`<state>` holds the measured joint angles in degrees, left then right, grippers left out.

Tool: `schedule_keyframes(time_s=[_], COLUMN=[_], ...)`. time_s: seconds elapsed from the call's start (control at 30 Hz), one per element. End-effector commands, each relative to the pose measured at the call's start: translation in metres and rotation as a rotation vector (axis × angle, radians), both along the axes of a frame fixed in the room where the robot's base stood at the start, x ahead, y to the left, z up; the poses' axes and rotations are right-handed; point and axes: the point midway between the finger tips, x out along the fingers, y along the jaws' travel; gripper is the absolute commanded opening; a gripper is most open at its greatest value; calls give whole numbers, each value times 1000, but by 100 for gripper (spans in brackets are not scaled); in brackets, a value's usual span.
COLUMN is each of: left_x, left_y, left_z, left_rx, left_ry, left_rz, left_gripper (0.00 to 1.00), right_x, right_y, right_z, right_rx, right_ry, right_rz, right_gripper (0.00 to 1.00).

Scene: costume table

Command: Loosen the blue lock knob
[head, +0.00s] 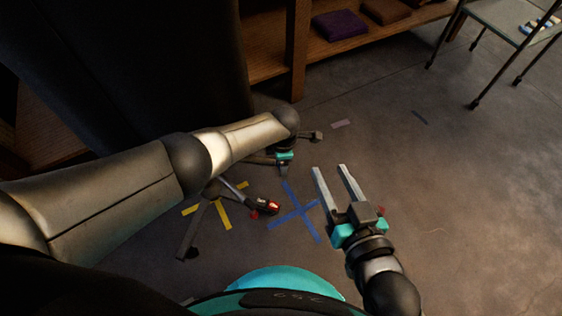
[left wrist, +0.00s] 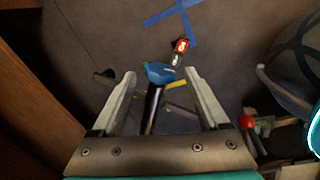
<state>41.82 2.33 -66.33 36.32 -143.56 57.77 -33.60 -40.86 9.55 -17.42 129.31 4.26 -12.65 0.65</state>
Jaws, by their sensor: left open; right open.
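The blue lock knob (left wrist: 158,72) shows in the left wrist view, at the top of a dark and silver post (left wrist: 153,105). My left gripper (left wrist: 161,75) is open, with one finger on each side of the knob and visible gaps between. I cannot tell their exact depth relation. In the head view my left arm hides the knob, and only part of the left gripper's teal body shows below the wrist. Legs of a dark stand (head: 205,215) show under the arm. My right gripper (head: 331,170) is open and empty over the floor.
A small red-lit item (head: 268,204) is near the stand, beside a blue tape cross (head: 301,212). Yellow tape (head: 222,214) marks the floor at the stand's legs. A wooden shelf (head: 270,60) stands behind, and a table (head: 510,18) at the back right.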

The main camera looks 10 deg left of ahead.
Motion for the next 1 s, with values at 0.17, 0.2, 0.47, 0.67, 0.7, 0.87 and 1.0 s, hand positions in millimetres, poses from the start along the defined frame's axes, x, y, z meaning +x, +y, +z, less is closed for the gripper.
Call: schedule_keyframes(time_s=[0.17,0.2,0.47,0.67,0.7,0.87,1.0], left_x=[1,1,2,2,2,2,2], left_y=[0,0,0,0,0,0,0], left_z=[-7,-8,-12,-13,-13,-13,-13], left_rx=[-1,-1,0,-1,0,0,0], left_ry=[0,0,0,0,0,0,0], left_rz=[-1,-1,-1,-1,-1,-1,-1], left_gripper=[78,78,78,78,78,75,59], right_x=[-4,-5,-9,-10,-10,-10,-10], right_y=[5,6,10,10,10,10,10], right_z=[4,5,13,14,14,14,14], right_rx=[51,62,107,115,115,115,115], right_ry=[-75,-92,-160,-173,-173,-172,-172], right_rz=[-2,-3,-8,-10,-10,-10,-10], right_gripper=[50,50,50,50,50,50,50])
